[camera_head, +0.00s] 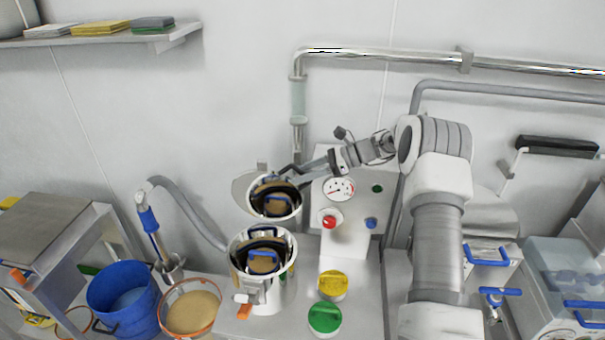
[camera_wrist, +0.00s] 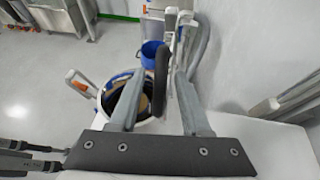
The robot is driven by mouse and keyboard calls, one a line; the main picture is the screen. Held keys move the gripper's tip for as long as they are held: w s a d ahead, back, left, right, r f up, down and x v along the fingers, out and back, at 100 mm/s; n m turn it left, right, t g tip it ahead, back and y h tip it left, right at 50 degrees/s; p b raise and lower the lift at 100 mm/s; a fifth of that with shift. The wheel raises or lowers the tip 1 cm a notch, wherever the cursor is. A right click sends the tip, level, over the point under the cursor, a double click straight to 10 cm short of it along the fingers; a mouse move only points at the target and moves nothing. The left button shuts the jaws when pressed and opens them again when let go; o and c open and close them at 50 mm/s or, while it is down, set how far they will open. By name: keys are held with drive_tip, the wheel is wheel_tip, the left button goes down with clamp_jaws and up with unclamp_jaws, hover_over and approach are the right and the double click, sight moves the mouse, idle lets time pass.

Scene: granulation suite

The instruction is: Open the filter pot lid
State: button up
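The filter pot (camera_head: 284,290) is a shiny metal cylinder with its mouth uncovered, showing a dark ring and a blue-handled insert. Behind it, a round lid (camera_head: 242,188) stands tilted up. Its inner face shows a similar blue handle and brown patch, perhaps a reflection. My gripper (camera_head: 283,172) is at the lid's upper right edge. In the wrist view its two grey fingers (camera_wrist: 161,88) are apart, with a dark bar (camera_wrist: 161,70) between them and gaps visible on both sides. The pot's rim shows partly behind the left finger; the fingertips' contact is hard to see.
A control box with a gauge (camera_head: 339,189) and red knob (camera_head: 329,222) stands right of the pot. Yellow (camera_head: 333,284) and green (camera_head: 325,317) round caps lie in front. A sieve (camera_head: 190,308) and blue bucket (camera_head: 125,298) are left. A pipe (camera_head: 298,100) runs behind.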

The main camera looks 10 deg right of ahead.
drive_tip(key=b+v, duration=0.3)
drive_tip(key=v, duration=1.4)
drive_tip(key=shift+d+r, duration=0.2)
drive_tip(key=shift+c, duration=0.3)
